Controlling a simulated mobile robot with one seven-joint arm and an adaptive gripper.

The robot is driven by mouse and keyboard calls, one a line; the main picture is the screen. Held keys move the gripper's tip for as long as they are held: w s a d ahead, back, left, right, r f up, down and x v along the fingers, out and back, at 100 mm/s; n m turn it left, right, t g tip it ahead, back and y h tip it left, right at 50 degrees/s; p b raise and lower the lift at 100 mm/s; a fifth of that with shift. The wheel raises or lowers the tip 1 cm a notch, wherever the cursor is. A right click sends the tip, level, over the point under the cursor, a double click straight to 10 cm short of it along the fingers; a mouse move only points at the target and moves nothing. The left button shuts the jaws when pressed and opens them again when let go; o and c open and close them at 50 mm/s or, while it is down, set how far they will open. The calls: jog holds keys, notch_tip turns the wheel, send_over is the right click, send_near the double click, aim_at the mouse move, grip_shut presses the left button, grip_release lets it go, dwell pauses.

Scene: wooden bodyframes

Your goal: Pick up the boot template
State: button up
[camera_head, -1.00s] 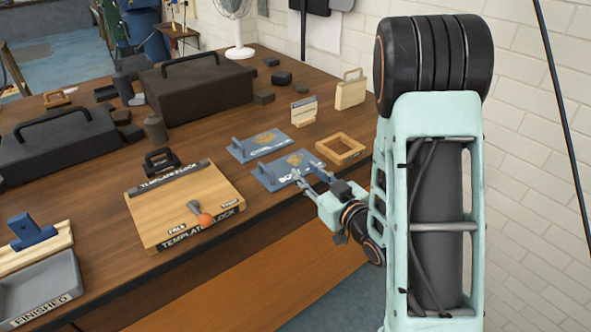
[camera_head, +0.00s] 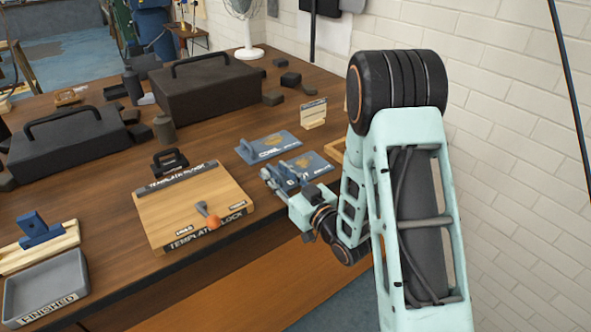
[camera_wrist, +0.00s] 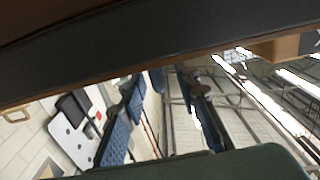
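The boot template is a blue plate (camera_head: 318,163) lying on the wooden bench near its front edge, right of the wooden template board. Its lettering and left side are mostly covered by my gripper. My gripper (camera_head: 273,177) is low over the template's left end, where its blue handle is. The fingers overlap the handle in the picture; I cannot tell whether they touch or enclose it. The wrist view shows a dark slab across the top and a dark green shape at the bottom; I cannot make out the template there.
A second blue template (camera_head: 268,146) lies just behind. The wooden template board (camera_head: 180,210) has a lever with an orange knob (camera_head: 213,222). A grey FINISHED tray (camera_head: 45,290) is at the front left. Dark toolboxes (camera_head: 205,90) stand behind. My arm hides part of the wooden frame at right.

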jog(key=shift+x, duration=0.95)
jog(key=shift+c, duration=0.3)
grip_shut()
jog(key=shift+r, duration=0.15)
